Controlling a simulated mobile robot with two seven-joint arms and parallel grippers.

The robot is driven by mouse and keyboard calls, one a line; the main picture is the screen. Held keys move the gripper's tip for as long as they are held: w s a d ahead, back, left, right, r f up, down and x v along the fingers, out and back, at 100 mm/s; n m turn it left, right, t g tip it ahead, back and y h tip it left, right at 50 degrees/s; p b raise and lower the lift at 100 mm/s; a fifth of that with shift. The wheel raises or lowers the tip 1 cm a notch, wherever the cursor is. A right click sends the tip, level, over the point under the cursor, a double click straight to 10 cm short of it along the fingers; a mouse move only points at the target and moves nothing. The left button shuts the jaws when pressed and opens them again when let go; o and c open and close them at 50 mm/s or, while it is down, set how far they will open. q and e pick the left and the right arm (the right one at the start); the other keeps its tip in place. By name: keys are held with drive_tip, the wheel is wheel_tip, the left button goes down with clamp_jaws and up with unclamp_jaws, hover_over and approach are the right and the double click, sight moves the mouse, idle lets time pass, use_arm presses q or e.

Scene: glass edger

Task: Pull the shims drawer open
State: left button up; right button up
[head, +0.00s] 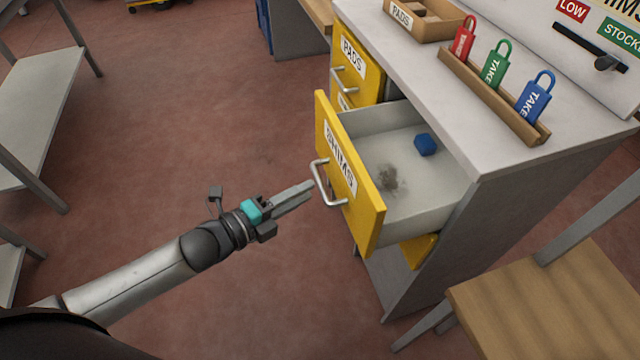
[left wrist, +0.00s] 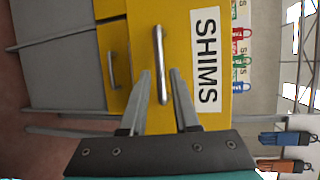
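The yellow-fronted shims drawer (head: 352,190) stands pulled out of the grey cabinet, its inside showing in the head view. Its label and yellow front (left wrist: 180,100) also show in the left wrist view. A silver bar handle (head: 325,184) is on the front. My left gripper (head: 309,187) is at the handle, coming from the left. In the left wrist view its two fingers are apart, with the handle (left wrist: 160,60) showing between the tips; contact cannot be made out. My right gripper is not in view.
A small blue block (head: 425,144) and a dark smudge lie in the drawer. The pads drawer (head: 355,65) above is shut. A wooden stool or chair (head: 550,300) stands at the right. A metal shelf (head: 35,110) is at the left. Floor around my left arm is clear.

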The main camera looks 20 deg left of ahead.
sight(319, 182)
use_arm(q)
drive_tip(key=shift+b+x, duration=0.4)
drive_tip(key=shift+x, duration=2.2)
clamp_jaws()
drive_tip(key=shift+a, duration=0.1)
